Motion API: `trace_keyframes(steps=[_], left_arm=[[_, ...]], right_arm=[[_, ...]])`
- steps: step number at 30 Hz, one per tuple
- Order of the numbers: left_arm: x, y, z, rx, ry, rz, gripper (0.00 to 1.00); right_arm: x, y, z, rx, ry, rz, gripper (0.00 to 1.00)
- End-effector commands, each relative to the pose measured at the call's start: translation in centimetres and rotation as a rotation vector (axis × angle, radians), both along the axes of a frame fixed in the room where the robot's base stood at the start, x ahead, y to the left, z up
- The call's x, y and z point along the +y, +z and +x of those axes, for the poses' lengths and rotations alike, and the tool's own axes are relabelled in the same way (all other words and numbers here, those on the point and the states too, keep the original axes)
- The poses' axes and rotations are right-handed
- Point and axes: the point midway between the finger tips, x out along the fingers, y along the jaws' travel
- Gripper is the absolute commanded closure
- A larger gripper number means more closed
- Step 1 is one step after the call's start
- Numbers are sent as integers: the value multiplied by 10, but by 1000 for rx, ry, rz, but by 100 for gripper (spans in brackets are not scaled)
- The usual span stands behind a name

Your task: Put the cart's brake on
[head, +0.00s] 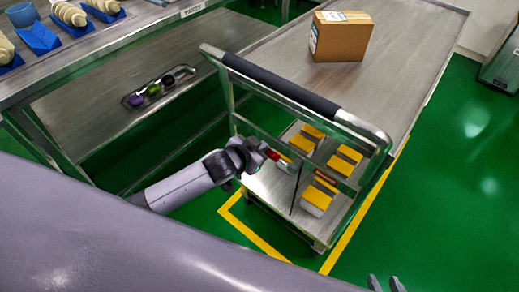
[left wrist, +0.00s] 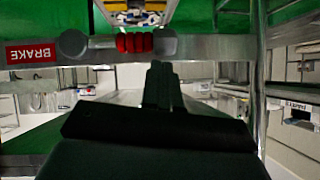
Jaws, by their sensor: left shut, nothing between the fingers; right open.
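The cart shows in the head view with a dark push handle (head: 280,83) on a metal frame. Its brake has a red grip (head: 272,154) on the frame's crossbar, with a red label (head: 327,173) to the right. My left gripper (head: 262,151) is shut and empty, close to the red grip; contact cannot be told there. In the left wrist view, the red grip (left wrist: 133,42) lies along the metal bar, right of the red BRAKE label (left wrist: 32,53). The shut fingers (left wrist: 161,75) point toward the bar near the grip's right end. My right gripper (head: 385,284) is open at the bottom edge.
Several white boxes with yellow tops (head: 316,200) sit on the cart's lower shelf. A cardboard box (head: 340,37) stands on the steel surface behind the handle. A workbench (head: 110,85) is at the left. Yellow tape (head: 345,240) marks the green floor, which is clear at right.

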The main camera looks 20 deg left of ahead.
Motion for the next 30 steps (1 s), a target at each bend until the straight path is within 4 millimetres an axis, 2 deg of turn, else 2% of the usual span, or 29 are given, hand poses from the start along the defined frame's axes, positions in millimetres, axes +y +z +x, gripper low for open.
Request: trace_keyframes(steps=[4,19,30], left_arm=[[1,-7,2,0,0,0,100],[1,-9,2,4,0,-10,100],[-2,-20,3,41,2,-110,100]], right_arm=[[1,2,2,-6,1,3,57],[2,1,1,-2,3,3,57],[1,-1,0,2,4,1,57]])
